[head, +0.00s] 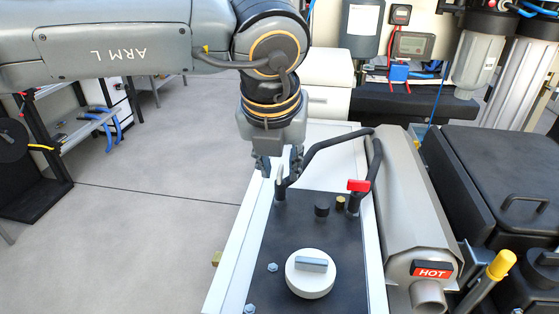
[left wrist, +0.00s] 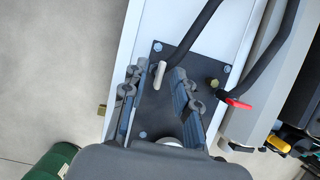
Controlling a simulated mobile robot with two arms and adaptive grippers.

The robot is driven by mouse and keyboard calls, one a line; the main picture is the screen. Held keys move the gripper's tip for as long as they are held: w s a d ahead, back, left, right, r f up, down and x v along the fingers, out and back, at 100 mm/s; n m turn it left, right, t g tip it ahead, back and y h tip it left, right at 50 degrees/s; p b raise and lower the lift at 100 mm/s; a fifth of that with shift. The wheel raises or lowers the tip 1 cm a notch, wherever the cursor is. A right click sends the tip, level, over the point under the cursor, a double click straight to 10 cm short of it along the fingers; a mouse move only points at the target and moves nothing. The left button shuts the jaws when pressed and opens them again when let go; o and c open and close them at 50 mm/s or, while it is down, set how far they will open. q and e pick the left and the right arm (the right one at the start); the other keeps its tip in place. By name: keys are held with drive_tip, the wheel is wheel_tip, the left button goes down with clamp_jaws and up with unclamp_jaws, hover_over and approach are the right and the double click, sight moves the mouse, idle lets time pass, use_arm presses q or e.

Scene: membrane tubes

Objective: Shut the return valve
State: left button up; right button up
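Two black hoses meet a dark plate (head: 310,225), each with a small lever. A pale lever (head: 281,176) is at the left hose end, and a red lever (head: 358,186) is at the right one. No label shows which is the return valve. My left gripper (head: 279,163) points down just above the pale lever. In the left wrist view, the pale lever (left wrist: 160,74) shows between the two spread fingers (left wrist: 159,74), and the red lever (left wrist: 238,103) lies to the right. I cannot tell whether a finger touches the pale lever. My right gripper is out of view.
A white round cap with a grey bar (head: 310,272) is on the plate's near part. A grey cylinder with a HOT sign (head: 432,269) lies right of the plate. A black case (head: 510,180) is farther right. Open floor (head: 140,200) lies to the left.

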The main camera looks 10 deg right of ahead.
use_arm(q)
clamp_jaws()
